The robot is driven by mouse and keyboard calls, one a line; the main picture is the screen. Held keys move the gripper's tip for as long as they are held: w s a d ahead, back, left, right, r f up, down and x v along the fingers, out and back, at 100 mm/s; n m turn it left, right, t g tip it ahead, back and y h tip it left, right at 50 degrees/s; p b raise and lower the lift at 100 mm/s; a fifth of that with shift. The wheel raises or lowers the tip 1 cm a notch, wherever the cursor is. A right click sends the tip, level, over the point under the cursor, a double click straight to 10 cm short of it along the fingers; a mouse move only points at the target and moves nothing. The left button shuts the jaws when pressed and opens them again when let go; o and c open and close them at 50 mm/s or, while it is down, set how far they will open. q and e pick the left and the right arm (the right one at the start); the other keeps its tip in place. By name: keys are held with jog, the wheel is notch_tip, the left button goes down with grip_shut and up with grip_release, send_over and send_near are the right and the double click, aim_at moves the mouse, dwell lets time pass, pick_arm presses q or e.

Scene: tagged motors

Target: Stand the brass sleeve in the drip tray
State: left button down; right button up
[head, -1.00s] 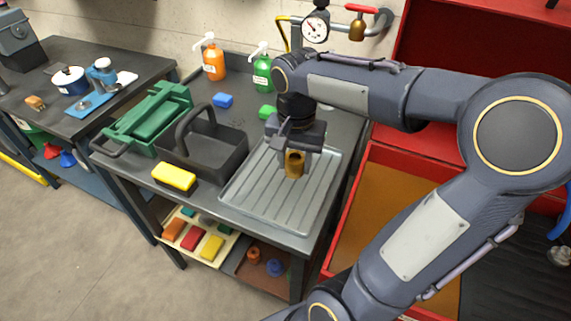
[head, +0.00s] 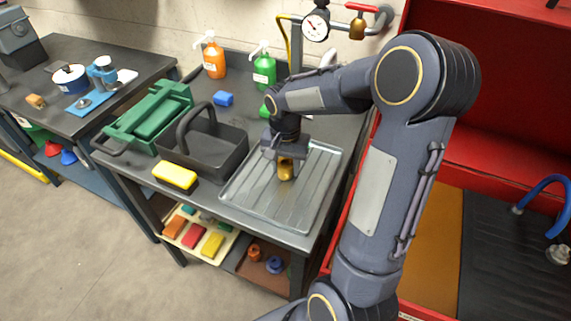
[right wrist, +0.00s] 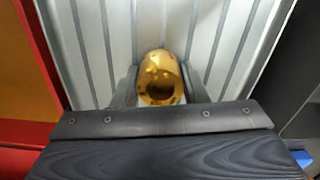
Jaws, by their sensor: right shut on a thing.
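The brass sleeve (head: 286,170) is upright between the fingers of my right gripper (head: 284,160), over the middle of the drip tray (head: 255,205). The tray is grey and ribbed and lies on the dark bench. In the right wrist view the sleeve (right wrist: 160,80) shows its open hollow end, with a finger on each side and the ribbed tray (right wrist: 215,35) behind it. My right gripper is shut on the sleeve. I cannot tell whether the sleeve's lower end touches the tray. My left gripper is not in view.
A dark handled caddy (head: 215,148) and a yellow sponge (head: 175,177) stand left of the tray. A red cabinet (head: 485,140) stands at right.

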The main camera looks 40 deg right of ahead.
aim_at(285, 163)
jog(key=shift+f, duration=0.15)
jog(key=o, duration=1.2)
jog(key=shift+c, duration=0.2)
notch_tip(285, 163, up, 11)
jog(key=shift+r, duration=0.15)
jog(key=s+a+f+n+t+y, duration=0.1)
jog(key=s+a+n+t+y, duration=0.2)
jog(key=s+a+n, duration=0.6)
jog(key=s+a+t, duration=0.2)
jog(key=s+a, duration=0.2)
jog(key=s, duration=0.4)
jog(key=shift+a+f+t+y, duration=0.25)
jog(key=shift+a+t+y, duration=0.05)
jog(key=shift+y, duration=0.1)
